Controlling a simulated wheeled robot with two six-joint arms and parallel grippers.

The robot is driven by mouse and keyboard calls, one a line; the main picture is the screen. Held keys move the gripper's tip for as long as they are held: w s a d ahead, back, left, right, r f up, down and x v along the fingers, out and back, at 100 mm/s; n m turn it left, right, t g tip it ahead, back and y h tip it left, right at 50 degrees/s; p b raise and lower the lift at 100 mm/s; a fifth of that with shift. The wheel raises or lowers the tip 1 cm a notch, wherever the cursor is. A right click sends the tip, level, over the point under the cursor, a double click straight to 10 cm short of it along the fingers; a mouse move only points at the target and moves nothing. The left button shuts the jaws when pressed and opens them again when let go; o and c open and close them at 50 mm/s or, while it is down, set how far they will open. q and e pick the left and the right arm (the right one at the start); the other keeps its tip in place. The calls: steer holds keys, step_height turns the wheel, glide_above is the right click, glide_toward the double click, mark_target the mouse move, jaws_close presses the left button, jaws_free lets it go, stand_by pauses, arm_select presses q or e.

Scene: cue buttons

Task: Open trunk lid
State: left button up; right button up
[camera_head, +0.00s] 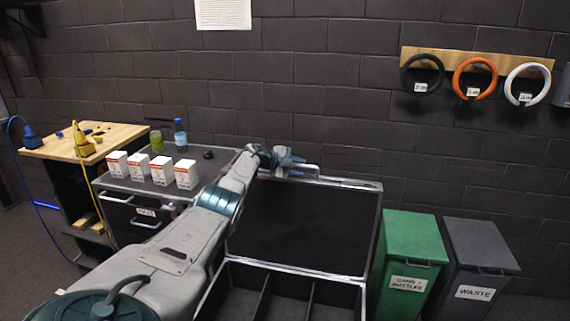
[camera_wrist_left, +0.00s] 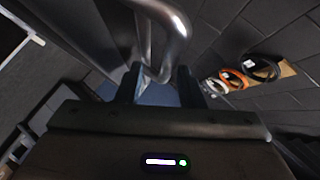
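The trunk (camera_head: 288,270) stands in the lower middle of the head view, with its compartments exposed. Its dark, metal-edged lid (camera_head: 315,228) stands raised at the back. My left gripper (camera_head: 293,168) is at the lid's top edge, beside the metal handle (camera_head: 312,169). In the left wrist view, the handle (camera_wrist_left: 178,38) is a shiny bent bar that reaches down between the fingers of my left gripper (camera_wrist_left: 158,88). The fingers are apart, with a gap around the bar. My left arm hides part of the trunk's left side. My right gripper is in neither view.
A grey cabinet (camera_head: 225,157) with white boxes (camera_head: 162,170) and bottles stands left of the trunk. A wooden workbench (camera_head: 112,135) is farther left. Green (camera_head: 412,240) and grey (camera_head: 478,250) bins stand close on the right. Rings hang on the brick wall from a wooden rail (camera_head: 480,60).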

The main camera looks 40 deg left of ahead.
arm_select(q)
steer(key=shift+s+a+r+p, duration=0.2)
steer(key=shift+s+r+p, duration=0.1)
steer(key=shift+s+p, duration=0.1)
steer(key=v, duration=0.8)
steer(key=shift+s+b, duration=0.3)
steer(key=shift+s, duration=0.15)
steer(key=shift+a, duration=0.1)
